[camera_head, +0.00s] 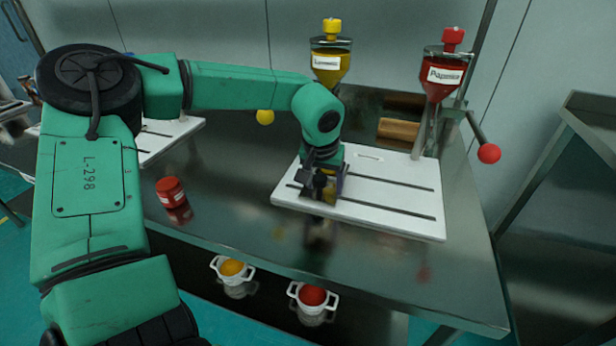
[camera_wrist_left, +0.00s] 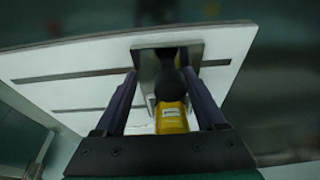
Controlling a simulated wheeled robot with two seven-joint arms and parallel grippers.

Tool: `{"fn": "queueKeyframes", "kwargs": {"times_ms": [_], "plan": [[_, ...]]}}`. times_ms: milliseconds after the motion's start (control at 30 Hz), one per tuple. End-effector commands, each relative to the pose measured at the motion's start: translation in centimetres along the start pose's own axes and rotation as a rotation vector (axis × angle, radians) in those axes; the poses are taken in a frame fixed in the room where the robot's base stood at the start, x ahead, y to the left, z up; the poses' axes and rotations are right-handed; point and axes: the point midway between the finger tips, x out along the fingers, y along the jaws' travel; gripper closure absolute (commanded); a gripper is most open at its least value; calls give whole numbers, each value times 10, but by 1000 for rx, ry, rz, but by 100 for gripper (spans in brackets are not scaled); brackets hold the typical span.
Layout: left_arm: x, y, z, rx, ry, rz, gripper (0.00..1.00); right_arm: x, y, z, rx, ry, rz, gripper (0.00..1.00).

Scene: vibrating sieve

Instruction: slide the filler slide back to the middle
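The filler slide (camera_wrist_left: 195,50) is a dark metal piece at the left part of a white slotted board (camera_head: 398,205). A yellow jar (camera_wrist_left: 172,118) sits at it, between my fingers in the left wrist view. My left gripper (camera_head: 324,184) points down at the slide, over the board's left end. In the left wrist view the fingers (camera_wrist_left: 162,75) are apart, one on each side of the slide and jar. Whether they press on it cannot be told. The arm and gripper hide most of the slide in the head view. My right gripper is not in view.
Yellow (camera_head: 331,65) and red (camera_head: 442,72) hoppers stand behind the board. A lever with a red knob (camera_head: 489,154) juts out at right. A red jar (camera_head: 171,191) stands left on the metal table. White cups with yellow (camera_head: 232,268) and red (camera_head: 312,296) contents sit below its front edge.

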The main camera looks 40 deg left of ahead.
Motion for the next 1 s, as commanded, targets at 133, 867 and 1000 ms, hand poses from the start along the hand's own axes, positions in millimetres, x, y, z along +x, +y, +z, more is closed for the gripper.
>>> {"fn": "queueKeyframes", "kwargs": {"times_ms": [133, 867, 1000], "plan": [[1, 9, 0, 2, 0, 0, 30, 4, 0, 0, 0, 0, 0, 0], [1, 53, 0, 2, 0, 0, 30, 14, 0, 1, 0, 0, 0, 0], [0, 62, 0, 2, 0, 0, 30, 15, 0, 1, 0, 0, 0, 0]]}}
